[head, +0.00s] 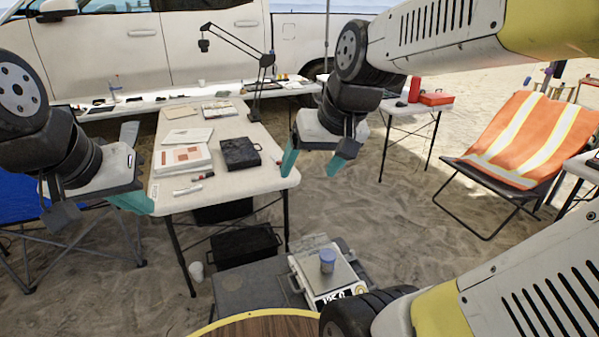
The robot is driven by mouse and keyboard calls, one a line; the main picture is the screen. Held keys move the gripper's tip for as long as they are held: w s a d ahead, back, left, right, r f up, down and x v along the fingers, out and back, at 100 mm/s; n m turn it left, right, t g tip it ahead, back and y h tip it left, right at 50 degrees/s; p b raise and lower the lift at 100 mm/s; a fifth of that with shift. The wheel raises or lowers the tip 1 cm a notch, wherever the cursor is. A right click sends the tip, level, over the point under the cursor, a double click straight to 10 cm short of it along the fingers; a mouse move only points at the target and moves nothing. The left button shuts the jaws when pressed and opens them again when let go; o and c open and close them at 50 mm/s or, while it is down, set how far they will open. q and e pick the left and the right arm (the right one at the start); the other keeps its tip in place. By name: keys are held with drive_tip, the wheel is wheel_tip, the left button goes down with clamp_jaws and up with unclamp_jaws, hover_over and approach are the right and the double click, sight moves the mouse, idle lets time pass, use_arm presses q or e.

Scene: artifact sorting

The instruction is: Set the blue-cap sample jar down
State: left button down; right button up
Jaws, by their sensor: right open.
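The blue-cap sample jar (327,262) stands upright on the pan of a white scale (299,281) at the lower middle of the head view. No gripper touches it. My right gripper (314,165) is open and empty, its teal fingers pointing down, above and behind the jar near the right edge of the white table. My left gripper (136,168) is at the left edge of that table, its fingers spread apart with nothing seen between them. The scale's lit display shows at its front, partly cut off by my own body.
The scale rests on a grey case (243,292). The white table (240,190) holds a black box (240,153), papers and markers. An orange folding chair (525,140) stands at right. A round wooden tabletop (265,327) shows at the bottom edge. Open sand lies right of the scale.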

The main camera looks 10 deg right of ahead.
drive_tip(key=shift+t, duration=0.3)
drive_tip(key=s, duration=0.2)
drive_tip(key=s+a, duration=0.1)
drive_tip(key=s, duration=0.2)
